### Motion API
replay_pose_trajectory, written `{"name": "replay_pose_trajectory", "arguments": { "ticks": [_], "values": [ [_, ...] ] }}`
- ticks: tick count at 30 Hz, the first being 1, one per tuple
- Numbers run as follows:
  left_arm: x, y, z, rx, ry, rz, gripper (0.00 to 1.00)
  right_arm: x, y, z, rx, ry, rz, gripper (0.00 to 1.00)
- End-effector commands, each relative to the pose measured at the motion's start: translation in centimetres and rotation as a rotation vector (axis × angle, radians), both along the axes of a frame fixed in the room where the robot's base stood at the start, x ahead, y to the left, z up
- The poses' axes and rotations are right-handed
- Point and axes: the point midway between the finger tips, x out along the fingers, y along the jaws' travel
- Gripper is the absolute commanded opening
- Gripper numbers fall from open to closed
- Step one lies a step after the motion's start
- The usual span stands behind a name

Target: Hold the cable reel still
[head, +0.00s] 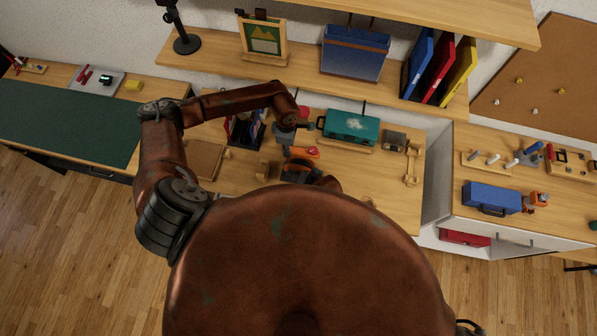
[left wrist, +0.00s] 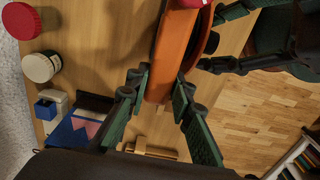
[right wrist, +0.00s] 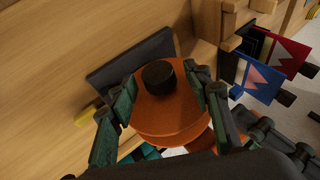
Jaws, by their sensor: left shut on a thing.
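The orange cable reel (head: 304,152) is on the desk, partly hidden by my own body in the head view. In the left wrist view the orange reel (left wrist: 172,52) is seen edge-on, and my left gripper (left wrist: 158,84) is shut on its rim. In the right wrist view the reel's orange face (right wrist: 165,112) is in front of me with a black knob (right wrist: 158,76) on it. My right gripper (right wrist: 165,82) is open, its fingers on either side of the knob with gaps to it. Its fingers also show in the left wrist view, beside the reel.
A teal case (head: 350,127) stands to the right of the reel. A dark rack of folders (head: 244,130) stands to the left. A shelf with a blue bag (head: 354,52) is behind.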

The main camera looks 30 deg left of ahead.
Motion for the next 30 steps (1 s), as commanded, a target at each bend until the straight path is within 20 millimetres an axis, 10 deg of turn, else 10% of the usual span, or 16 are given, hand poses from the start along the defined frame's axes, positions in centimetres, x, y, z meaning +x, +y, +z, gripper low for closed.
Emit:
{"name": "replay_pose_trajectory", "arguments": {
  "ticks": [18, 30],
  "values": [
    [0.04, 0.05, 0.01, 0.001, -0.001, 0.000, 0.02, -0.01, -0.05, -0.02, -0.001, 0.000, 0.000, 0.03],
    [0.03, 0.03, 0.00, 0.000, -0.001, 0.000, 0.02, 0.00, -0.47, -0.39, 0.208, 0.054, 0.001, 0.03]
  ]
}}
